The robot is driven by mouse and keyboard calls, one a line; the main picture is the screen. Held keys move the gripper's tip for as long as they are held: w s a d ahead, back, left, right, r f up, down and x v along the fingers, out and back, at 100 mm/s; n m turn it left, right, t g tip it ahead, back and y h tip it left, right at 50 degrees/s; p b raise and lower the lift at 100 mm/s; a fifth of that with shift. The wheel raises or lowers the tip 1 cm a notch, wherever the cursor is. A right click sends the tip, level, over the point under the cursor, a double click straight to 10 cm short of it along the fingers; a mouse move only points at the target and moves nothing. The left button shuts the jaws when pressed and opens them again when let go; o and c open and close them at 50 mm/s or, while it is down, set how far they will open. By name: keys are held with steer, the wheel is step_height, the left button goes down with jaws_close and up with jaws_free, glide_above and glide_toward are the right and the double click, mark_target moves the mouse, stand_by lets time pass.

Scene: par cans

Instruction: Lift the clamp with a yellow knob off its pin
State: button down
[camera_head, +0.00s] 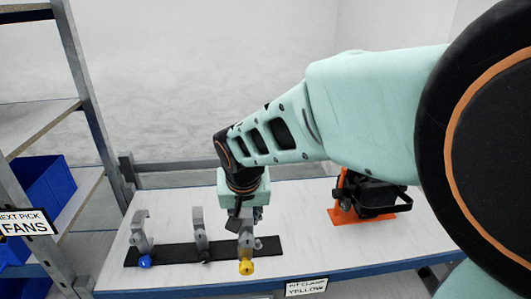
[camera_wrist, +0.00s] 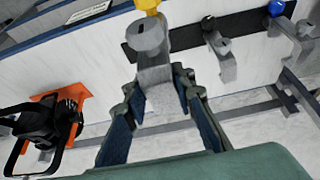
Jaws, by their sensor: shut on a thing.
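The grey clamp with a yellow knob (camera_head: 246,240) is at the right end of a black strip (camera_head: 174,254) on the white table. My gripper (camera_head: 247,212) comes down from above and is shut on the clamp's upper part. In the wrist view the clamp (camera_wrist: 153,68) lies between the two fingers of my gripper (camera_wrist: 163,95), with its yellow knob at the top edge, partly cut off. The pin is hidden, so I cannot tell whether the clamp still sits on it.
A clamp with a black knob (camera_head: 201,236) and one with a blue knob (camera_head: 142,236) stand to the left along the strip. A black lamp on an orange stand (camera_head: 341,214) is at the right. A label reading YELLOW (camera_head: 306,287) is on the front edge. A shelf with blue bins (camera_head: 45,188) stands left.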

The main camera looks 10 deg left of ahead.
steer(key=shift+w, duration=0.1)
stand_by(0.3)
steer(key=shift+f+b, duration=3.85)
steer(key=shift+f, duration=0.4)
